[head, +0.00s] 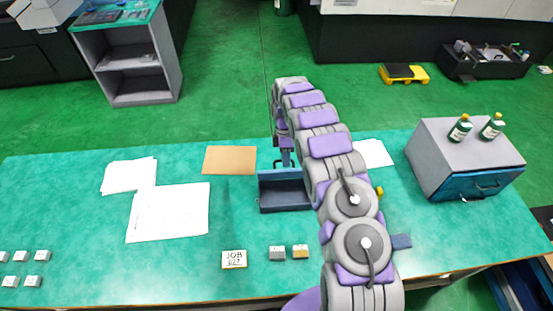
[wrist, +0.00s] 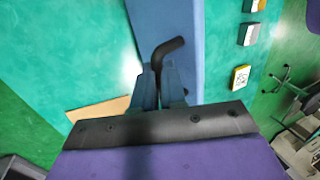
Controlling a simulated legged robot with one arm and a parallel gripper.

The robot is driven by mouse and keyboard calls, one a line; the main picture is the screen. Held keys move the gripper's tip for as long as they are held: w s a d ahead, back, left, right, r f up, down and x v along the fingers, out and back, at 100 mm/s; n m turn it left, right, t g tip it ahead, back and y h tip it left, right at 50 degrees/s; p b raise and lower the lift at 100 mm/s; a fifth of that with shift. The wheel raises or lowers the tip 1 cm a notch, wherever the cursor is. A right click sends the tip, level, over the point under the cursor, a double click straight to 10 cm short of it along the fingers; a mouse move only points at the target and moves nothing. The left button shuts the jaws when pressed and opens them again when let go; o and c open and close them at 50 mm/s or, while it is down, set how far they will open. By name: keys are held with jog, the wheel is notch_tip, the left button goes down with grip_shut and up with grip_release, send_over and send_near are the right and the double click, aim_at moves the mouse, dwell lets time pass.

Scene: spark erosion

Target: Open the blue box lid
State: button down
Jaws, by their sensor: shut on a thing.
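The blue box (head: 285,209) stands on the teal table near the middle. Its dark inside shows from above, with a blue panel, seemingly the raised lid (head: 279,174), along its back side. In the wrist view a large blue surface of the box or lid (wrist: 180,25) fills the upper middle. A bent black handle (wrist: 168,46) stands out from it. My gripper (wrist: 160,82) is shut on this handle, one finger on each side. In the head view my gripper (head: 287,160) is at the back of the box; my arm hides part of the right side.
A brown folder (head: 229,160) and white papers (head: 168,211) lie to the left. A JOB card (head: 234,259) and small blocks (head: 277,253) lie in front. A grey cabinet (head: 450,150) with green bottles stands at the right.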

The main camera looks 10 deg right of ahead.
jog(key=shift+w+a+f, duration=0.1)
jog(key=shift+a+f, duration=0.15)
jog(key=shift+a, duration=0.15)
jog(key=w, duration=0.1)
jog(key=w+f+b, duration=0.1)
jog(key=w, duration=0.3)
jog(key=shift+w+d+f, duration=0.2)
jog(key=shift+d+f, duration=0.05)
jog(key=shift+d, duration=0.05)
jog(key=shift+w+r+b, duration=0.15)
jog(key=shift+b, duration=0.15)
dwell(0.3)
jog(key=c, duration=1.2)
grip_release()
jog(key=shift+o, duration=0.2)
jog(key=shift+s, duration=0.2)
